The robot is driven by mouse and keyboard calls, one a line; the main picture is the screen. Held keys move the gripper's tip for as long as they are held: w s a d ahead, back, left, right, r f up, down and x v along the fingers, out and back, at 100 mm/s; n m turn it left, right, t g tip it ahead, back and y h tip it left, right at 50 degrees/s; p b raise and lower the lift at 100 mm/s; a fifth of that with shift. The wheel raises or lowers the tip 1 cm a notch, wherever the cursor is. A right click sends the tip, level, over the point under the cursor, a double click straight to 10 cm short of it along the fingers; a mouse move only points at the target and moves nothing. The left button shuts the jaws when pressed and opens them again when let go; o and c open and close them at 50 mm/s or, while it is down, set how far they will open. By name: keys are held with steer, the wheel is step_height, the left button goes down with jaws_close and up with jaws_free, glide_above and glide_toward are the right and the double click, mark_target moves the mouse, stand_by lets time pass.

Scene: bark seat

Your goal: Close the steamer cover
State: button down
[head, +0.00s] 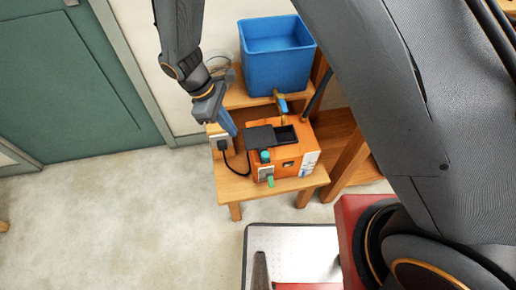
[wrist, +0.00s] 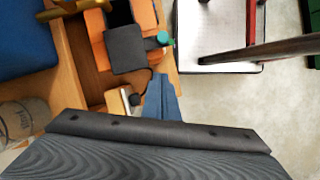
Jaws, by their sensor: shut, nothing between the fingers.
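The orange steamer (head: 288,164) stands on a small wooden table. Its dark grey cover (head: 259,137) lies to the left of a dark square opening (head: 287,134) in the top, so the opening is uncovered. In the wrist view the cover (wrist: 126,50) shows in front of my fingers, with part of the orange body (wrist: 145,14) beyond it. My gripper (head: 233,130) is shut and empty, just left of the cover and apart from it. Its blue fingers also show in the wrist view (wrist: 162,92).
A blue bin (head: 275,58) stands behind the steamer, with a brass tap (head: 280,104) between them. A teal knob (head: 265,156) is on the steamer's front left. A socket box (head: 221,143) with a black plug and cable is below my gripper.

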steer(key=f, duration=0.1)
steer(key=p, duration=0.4)
glide_above(260, 159)
steer(key=a, duration=0.2)
steer(key=shift+n, duration=0.4)
steer(key=shift+f, duration=4.85)
